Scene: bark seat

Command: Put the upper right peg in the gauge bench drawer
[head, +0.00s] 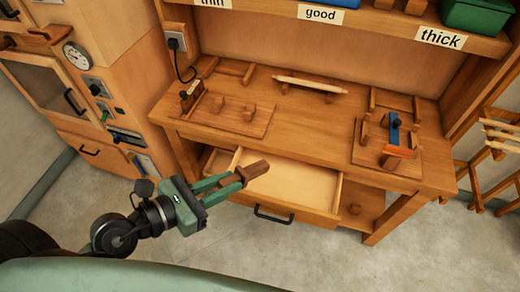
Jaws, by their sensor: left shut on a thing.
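The gauge bench (330,127) has its drawer (318,205) pulled open below the top. The drawer's pale floor looks bare where I can see it. My left gripper (238,180), with green fingers, is shut on a dark brown wooden peg (256,169). The peg is tilted and shows over the left part of the drawer opening; I cannot tell its height above the drawer floor. The fingers hide part of the peg. The drawer's black handle (273,217) is in front. My right gripper is not in view.
On the bench top are a wooden fixture (228,115) at left, a pale rod on a holder (312,84) at the back, and a fixture with a blue part (394,128) at right. Labelled bins (478,15) stand on the shelf. A cabinet with a gauge (77,57) stands left.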

